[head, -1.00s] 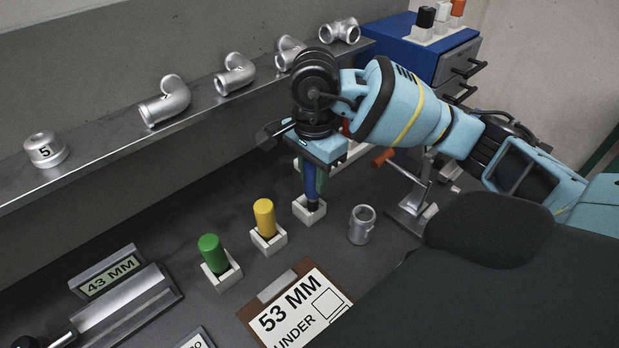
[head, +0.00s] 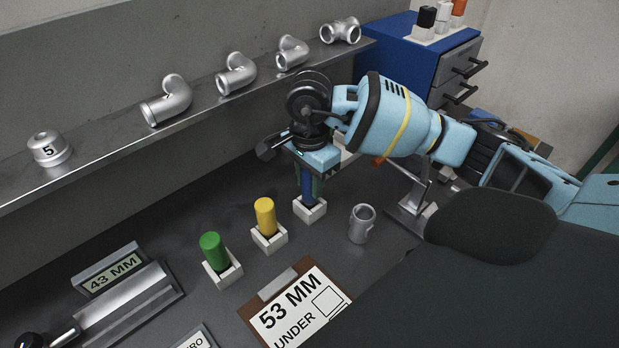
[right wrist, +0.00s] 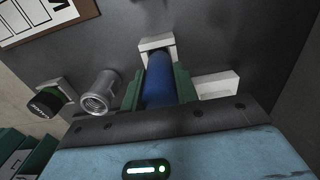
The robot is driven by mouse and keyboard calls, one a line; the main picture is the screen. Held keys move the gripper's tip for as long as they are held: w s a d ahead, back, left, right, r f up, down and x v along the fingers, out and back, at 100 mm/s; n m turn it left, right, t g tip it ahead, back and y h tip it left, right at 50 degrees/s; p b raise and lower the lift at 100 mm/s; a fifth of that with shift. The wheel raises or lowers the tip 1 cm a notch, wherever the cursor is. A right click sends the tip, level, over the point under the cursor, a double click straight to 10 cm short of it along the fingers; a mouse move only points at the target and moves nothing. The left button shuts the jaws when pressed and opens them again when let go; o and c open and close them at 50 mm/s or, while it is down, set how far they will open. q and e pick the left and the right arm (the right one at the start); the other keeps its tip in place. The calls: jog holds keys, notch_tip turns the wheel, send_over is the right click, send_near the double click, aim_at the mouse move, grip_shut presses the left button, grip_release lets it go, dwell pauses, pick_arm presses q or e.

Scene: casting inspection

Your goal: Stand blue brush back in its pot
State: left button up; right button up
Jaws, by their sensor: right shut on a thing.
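The blue brush (head: 308,190) is upright between the fingers of my right gripper (head: 310,184). Its lower end is down inside a white pot (head: 311,212), whose rim surrounds it; the black lower part is hidden. In the right wrist view the blue brush (right wrist: 160,84) shows between two green fingers (right wrist: 160,90), shut on it. The white pot (right wrist: 156,44) is at its far end there. Whether the brush touches the pot's floor is hidden. My left gripper is not in view.
A yellow brush (head: 265,215) and a green brush (head: 212,250) stand in white pots to the left. A metal fitting (head: 362,223) stands close on the right. A 53 MM card (head: 298,305) lies in front. A shelf (head: 108,150) with castings runs behind.

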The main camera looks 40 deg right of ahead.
jog(key=o, duration=1)
jog(key=shift+f, duration=0.1)
notch_tip(320, 180, up, 8)
jog(key=shift+a, duration=0.1)
